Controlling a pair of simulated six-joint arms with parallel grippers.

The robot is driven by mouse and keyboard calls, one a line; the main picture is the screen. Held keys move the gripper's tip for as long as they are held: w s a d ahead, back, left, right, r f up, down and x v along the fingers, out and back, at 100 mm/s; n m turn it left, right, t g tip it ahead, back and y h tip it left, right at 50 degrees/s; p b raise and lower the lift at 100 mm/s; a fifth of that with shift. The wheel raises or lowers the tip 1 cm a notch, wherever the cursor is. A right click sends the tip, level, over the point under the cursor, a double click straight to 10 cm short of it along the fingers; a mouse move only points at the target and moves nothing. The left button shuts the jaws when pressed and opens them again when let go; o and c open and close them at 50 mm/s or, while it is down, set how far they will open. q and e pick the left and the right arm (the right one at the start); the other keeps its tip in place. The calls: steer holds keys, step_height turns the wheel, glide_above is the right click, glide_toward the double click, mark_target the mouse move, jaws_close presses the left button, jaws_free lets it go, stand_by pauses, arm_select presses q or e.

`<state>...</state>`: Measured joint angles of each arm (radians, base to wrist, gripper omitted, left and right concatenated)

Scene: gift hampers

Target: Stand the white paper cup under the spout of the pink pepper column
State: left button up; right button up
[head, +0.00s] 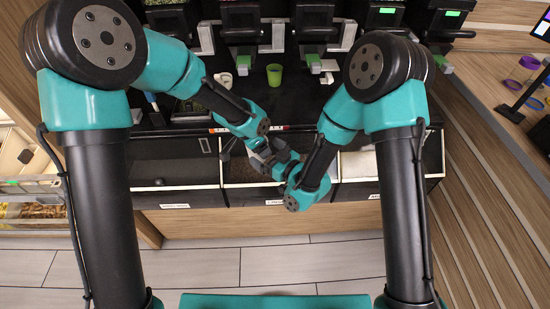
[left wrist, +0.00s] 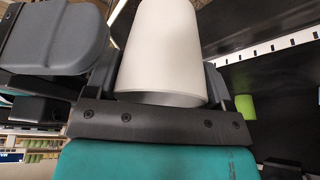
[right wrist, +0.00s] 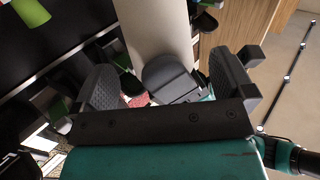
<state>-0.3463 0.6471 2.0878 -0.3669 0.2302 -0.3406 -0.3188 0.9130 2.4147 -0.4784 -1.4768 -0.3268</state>
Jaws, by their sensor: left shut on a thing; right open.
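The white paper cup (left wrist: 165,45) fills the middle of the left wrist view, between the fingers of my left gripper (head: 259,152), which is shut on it. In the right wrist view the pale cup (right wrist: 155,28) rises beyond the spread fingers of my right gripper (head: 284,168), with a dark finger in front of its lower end. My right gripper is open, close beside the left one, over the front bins. In the head view the cup is mostly hidden by the grippers. I cannot tell which column holds pink pepper.
A green cup (head: 274,76) stands on the dark counter below the dispensers. A small white container (head: 223,80) is left of it. Dark dispensers with spouts (head: 314,63) line the back.

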steer(key=shift+x, duration=1.45)
steer(key=c, duration=0.8)
arm_select(q)
steer(key=o, duration=0.8)
steer(key=shift+o, duration=0.4)
steer(key=shift+s, duration=0.1)
steer(key=shift+r, duration=0.1)
steer(key=v, duration=1.1)
steer(key=shift+a+r, duration=0.15)
steer(key=shift+r, duration=0.25)
